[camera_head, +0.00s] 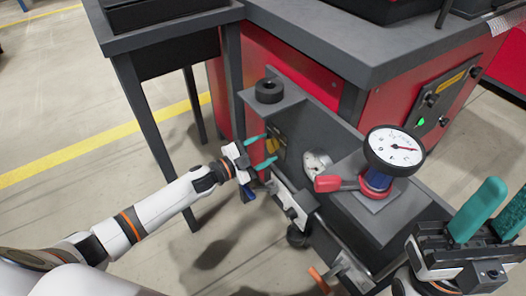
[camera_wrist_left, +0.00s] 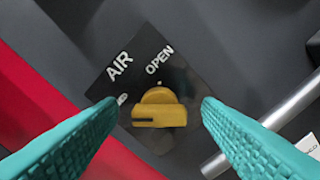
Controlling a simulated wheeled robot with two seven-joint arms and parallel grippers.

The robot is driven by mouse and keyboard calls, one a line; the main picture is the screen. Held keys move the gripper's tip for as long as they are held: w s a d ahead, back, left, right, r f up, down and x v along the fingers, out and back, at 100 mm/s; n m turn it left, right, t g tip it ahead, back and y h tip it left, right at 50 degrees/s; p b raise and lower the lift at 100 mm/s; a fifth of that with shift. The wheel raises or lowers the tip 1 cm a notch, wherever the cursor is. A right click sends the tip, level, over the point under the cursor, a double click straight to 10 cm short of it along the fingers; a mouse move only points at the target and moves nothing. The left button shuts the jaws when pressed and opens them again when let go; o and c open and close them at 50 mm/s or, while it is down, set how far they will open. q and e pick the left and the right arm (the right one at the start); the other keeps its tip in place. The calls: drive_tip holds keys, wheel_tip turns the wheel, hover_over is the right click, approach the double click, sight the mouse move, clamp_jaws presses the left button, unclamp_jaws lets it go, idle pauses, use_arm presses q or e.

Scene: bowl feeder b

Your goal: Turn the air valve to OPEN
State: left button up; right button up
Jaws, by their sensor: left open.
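The yellow air valve knob (camera_wrist_left: 160,112) sits on a dark plate (camera_wrist_left: 168,75) marked AIR and OPEN. In the wrist view its bar lies level, with a dark line at its left end. The word OPEN is above the knob; another label at the left is partly hidden by a finger. My left gripper (camera_wrist_left: 160,104) is open, one teal finger on each side of the knob, with gaps between. In the head view the left gripper (camera_head: 262,151) is before the knob (camera_head: 273,146). My right gripper (camera_head: 502,195) is open and empty at the lower right.
A pressure gauge (camera_head: 394,148) and a red-handled valve (camera_head: 340,184) stand right of the plate on the grey machine (camera_head: 298,102). A metal rod (camera_wrist_left: 270,122) lies close to the right finger in the wrist view. A dark table (camera_head: 125,80) stands behind the left arm.

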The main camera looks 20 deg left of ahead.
use_arm(q)
drive_tip(key=c, duration=1)
